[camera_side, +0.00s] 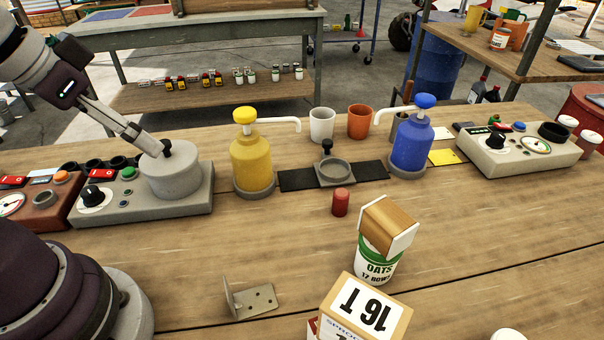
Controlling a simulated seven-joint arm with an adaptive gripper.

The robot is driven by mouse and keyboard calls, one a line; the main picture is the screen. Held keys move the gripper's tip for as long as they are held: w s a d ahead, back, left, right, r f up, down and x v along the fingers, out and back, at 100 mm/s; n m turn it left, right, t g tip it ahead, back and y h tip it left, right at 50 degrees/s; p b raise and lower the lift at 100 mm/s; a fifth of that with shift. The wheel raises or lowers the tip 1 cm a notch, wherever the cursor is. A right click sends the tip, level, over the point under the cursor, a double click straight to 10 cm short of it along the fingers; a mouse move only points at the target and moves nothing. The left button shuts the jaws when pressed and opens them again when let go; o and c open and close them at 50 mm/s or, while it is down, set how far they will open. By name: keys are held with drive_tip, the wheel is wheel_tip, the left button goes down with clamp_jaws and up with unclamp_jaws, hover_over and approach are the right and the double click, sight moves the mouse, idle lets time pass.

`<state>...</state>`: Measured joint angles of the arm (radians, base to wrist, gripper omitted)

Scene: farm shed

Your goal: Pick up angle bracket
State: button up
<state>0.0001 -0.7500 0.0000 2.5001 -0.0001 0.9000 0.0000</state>
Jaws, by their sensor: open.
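The angle bracket (259,300) is a small grey-tan metal piece near the front of the wooden table. Its flat plate with several holes lies on the tabletop, and its other leg stands up at the left. My gripper (140,138) is at the upper left, open, pointing down to the right beside the grey cylinder on a control box. It is well away from the bracket, behind and to the left. I see nothing between its fingers.
An oats can (376,262) with a block on top and a red cylinder (340,202) stand beyond. Yellow (251,162) and blue (411,143) pump bottles are farther back. The wood behind the bracket is clear.

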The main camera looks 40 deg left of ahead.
drive_tip(key=c, duration=0.9)
drive_tip(key=shift+o, duration=0.2)
drive_tip(key=shift+f, duration=0.1)
drive_tip(key=n+g+h, duration=1)
drive_tip(key=g, duration=0.3)
approach(236, 319)
drive_tip(key=shift+s+d+r, duration=0.25)
drive_tip(key=shift+s+d, duration=0.8)
drive_tip(key=shift+d, duration=0.1)
drive_tip(key=shift+s+d+f+n+h, duration=0.2)
drive_tip(key=shift+d+f+n+h, duration=0.1)
drive_tip(key=shift+d+n+h, duration=0.15)
drive_tip(key=shift+x, duration=2.4)
